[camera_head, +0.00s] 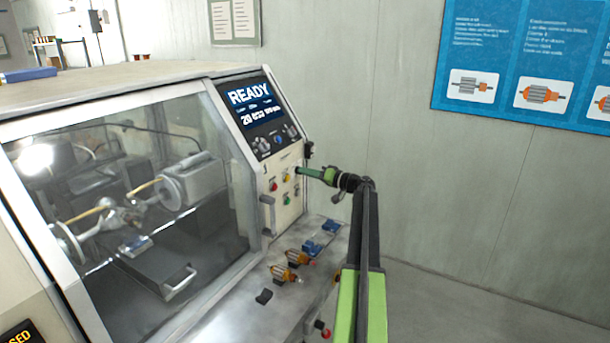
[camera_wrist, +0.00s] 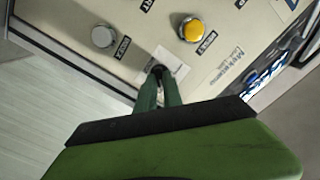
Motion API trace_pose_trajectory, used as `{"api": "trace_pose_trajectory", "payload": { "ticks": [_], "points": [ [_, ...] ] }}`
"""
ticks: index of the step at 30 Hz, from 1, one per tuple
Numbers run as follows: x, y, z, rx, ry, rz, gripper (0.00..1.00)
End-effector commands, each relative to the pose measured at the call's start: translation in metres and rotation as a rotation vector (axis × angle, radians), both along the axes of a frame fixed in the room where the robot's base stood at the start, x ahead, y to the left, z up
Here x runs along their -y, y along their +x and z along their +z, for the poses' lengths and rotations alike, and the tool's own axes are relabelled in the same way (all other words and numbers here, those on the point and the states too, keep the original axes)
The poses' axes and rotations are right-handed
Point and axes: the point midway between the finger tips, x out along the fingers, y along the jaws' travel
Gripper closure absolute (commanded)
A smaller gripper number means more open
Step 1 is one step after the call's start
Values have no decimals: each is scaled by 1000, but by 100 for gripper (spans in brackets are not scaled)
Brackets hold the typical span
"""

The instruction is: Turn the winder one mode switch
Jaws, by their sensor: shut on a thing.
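The winder (camera_head: 140,150) is a pale machine with a large clear window and a control panel (camera_head: 285,190) on its right end. Its screen (camera_head: 255,105) reads READY. My gripper (camera_head: 300,171) reaches the panel from the right. In the wrist view, my gripper (camera_wrist: 160,80) has its two green fingers shut on a small black switch (camera_wrist: 158,70) set in a pale plate. The fingers hide most of the switch, so I cannot tell which way it points. A yellow button (camera_wrist: 192,28) and a grey button (camera_wrist: 102,36) sit beside it, apart from the fingers.
Orange-and-grey armatures (camera_head: 290,264) and blue parts (camera_head: 322,238) lie on the ledge below the panel. A red knob (camera_head: 322,328) sits at the ledge's front. A blue poster (camera_head: 520,70) hangs on the back wall. The floor (camera_head: 450,310) right of my arm is clear.

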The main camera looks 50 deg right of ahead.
Motion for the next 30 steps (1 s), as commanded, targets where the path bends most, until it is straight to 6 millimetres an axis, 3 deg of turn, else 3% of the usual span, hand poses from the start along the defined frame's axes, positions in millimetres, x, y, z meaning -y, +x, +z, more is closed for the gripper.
{"api": "trace_pose_trajectory", "payload": {
  "ticks": [21, 22, 26, 30],
  "points": [
    [1, 2, 2, -12, 78, -4, 100],
    [1, 2, 2, -12, 78, -4, 85],
    [1, 1, 2, -14, 77, -3, 68],
    [1, 1, 1, -14, 76, -3, 67]
  ]
}}
